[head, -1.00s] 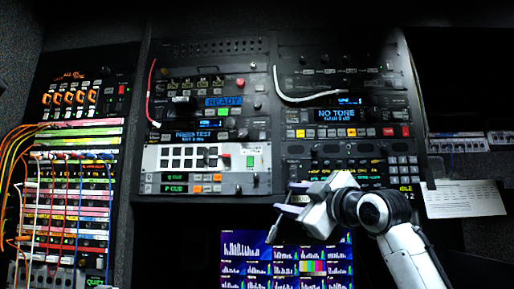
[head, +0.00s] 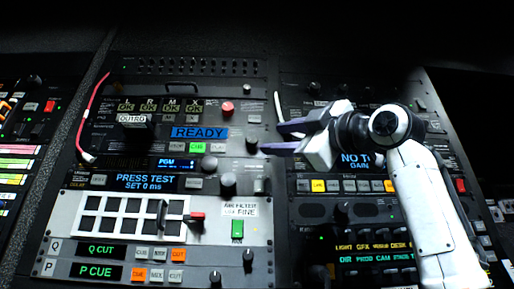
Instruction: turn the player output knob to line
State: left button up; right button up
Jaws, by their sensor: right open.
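My right gripper (head: 273,138) comes in from the right, open and empty, its two dark fingers pointing left. Its fingertips are just right of a small dark knob (head: 251,145) beside the blue READY display (head: 200,132). I cannot tell whether they touch it. A larger dark knob (head: 228,184) sits below, right of the PRESS TEST display (head: 146,181). The labels by these knobs are too small to read, so I cannot tell which is the player output knob or where it points. My left gripper is out of view.
A red round button (head: 228,108) is above the READY display. A white panel (head: 95,228) with dark keys and a red-capped lever (head: 197,216) is below. A red cable (head: 88,125) hangs at left. My arm covers part of the right rack.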

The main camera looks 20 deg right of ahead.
aim_at(255, 142)
jog(key=p+x, duration=0.2)
jog(key=x, duration=0.4)
jog(key=shift+w+r+p, duration=0.15)
jog(key=shift+p, duration=0.15)
jog(key=shift+w+a+r, duration=0.15)
jog(key=shift+w+a, duration=0.05)
jog(key=shift+w, duration=0.4)
grip_shut()
